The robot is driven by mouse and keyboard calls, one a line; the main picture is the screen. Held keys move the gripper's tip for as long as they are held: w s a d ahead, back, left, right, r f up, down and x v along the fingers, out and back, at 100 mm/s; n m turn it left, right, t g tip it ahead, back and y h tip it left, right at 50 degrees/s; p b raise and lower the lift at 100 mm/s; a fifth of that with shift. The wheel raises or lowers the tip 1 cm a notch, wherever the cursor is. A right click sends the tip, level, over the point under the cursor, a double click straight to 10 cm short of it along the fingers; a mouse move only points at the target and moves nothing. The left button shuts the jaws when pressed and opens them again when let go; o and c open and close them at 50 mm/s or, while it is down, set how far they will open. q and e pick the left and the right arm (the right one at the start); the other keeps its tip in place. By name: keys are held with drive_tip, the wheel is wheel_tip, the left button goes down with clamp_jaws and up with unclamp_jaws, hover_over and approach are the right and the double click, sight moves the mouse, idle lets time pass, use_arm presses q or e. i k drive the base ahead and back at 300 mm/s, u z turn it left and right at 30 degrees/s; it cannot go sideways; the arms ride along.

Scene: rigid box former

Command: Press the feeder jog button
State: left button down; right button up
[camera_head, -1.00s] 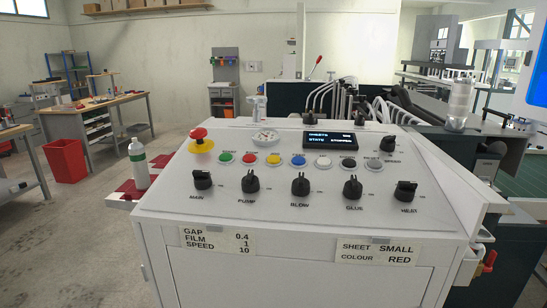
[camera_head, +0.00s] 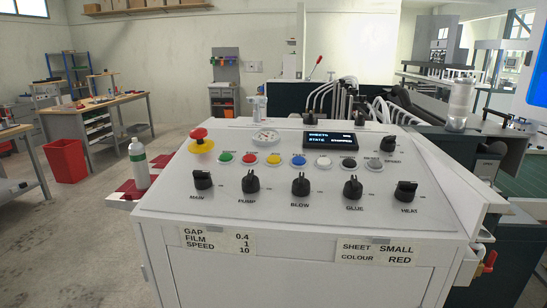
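The control panel (camera_head: 322,188) of a white machine cabinet faces me. A dark display (camera_head: 330,139) above the row shows blue text with a sheets line and a state line that seems to read stopped. Neither of my grippers is in view.
A red mushroom emergency stop (camera_head: 200,135) on a yellow base is left of the row. Several black knobs stand below it, including the blow knob (camera_head: 300,184). A white bottle (camera_head: 138,163) stands left of the panel. The space above the panel is clear.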

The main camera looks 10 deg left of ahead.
sight(272, 159)
drive_tip(key=z, duration=2.35)
drive_tip(key=i, duration=1.65)
drive_tip(key=u, duration=3.7)
